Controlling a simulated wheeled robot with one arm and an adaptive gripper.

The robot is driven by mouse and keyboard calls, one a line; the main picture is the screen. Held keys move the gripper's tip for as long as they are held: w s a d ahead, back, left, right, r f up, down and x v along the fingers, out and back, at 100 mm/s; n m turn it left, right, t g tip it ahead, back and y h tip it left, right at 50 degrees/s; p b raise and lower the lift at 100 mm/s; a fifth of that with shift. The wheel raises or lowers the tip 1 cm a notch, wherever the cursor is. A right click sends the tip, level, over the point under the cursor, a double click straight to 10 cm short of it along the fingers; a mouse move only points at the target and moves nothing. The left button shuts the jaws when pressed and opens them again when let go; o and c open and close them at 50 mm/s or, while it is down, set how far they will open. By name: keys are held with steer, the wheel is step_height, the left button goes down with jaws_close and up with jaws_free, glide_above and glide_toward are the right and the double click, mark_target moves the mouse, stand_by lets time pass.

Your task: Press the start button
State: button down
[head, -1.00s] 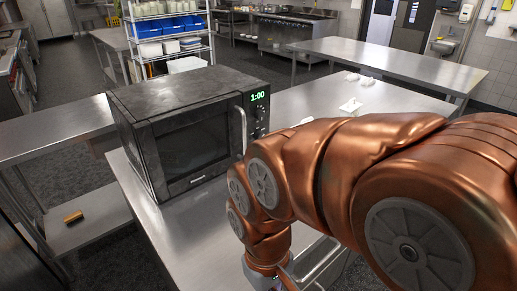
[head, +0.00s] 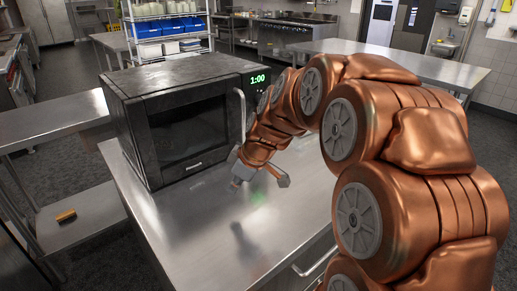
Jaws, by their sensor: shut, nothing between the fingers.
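A dark, worn microwave (head: 135,120) stands on the steel table, with its door shut and a vertical handle (head: 241,112) on the door's right side. Its green display (head: 258,78) reads 1:00 at the upper right of the front. The control panel below the display, where buttons would be, is mostly hidden behind my copper arm, and I cannot see the start button. My gripper (head: 242,178) is low in front of the microwave's right part, above the tabletop and apart from the display. Its fingers are small and partly hidden; it is shut and holds nothing.
The steel tabletop (head: 190,225) is bare in front of the microwave. A lower side table (head: 60,125) stands at the left, with a small brown item (head: 66,215) on its shelf. Another steel table (head: 400,66) and a shelf rack with blue bins (head: 180,27) are behind.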

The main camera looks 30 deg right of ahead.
steer(key=w+d+f+b, duration=0.1)
steer(key=w+d, duration=0.1)
steer(key=d, duration=0.1)
steer(key=w+d+n+t+b, duration=0.1)
steer(key=w+d, duration=0.1)
steer(key=d, duration=0.2)
steer(key=w+d+f+t+h, duration=0.1)
steer(key=w+d, duration=0.2)
steer(key=shift+d+f+n+b, duration=0.3)
steer(key=shift+n+b, duration=0.1)
steer(key=w+d, duration=0.1)
steer(key=d, duration=0.3)
steer(key=w+d+f+n+t+h+b, duration=0.1)
steer(key=d, duration=0.3)
steer(key=w+d+t+h+b, duration=0.1)
steer(key=d, duration=0.3)
steer(key=shift+w+d+f+n, duration=0.2)
steer(key=shift+w+f+n, duration=0.05)
steer(key=shift+f+n, duration=0.1)
steer(key=shift+d, duration=0.5)
steer(key=shift+w, duration=0.1)
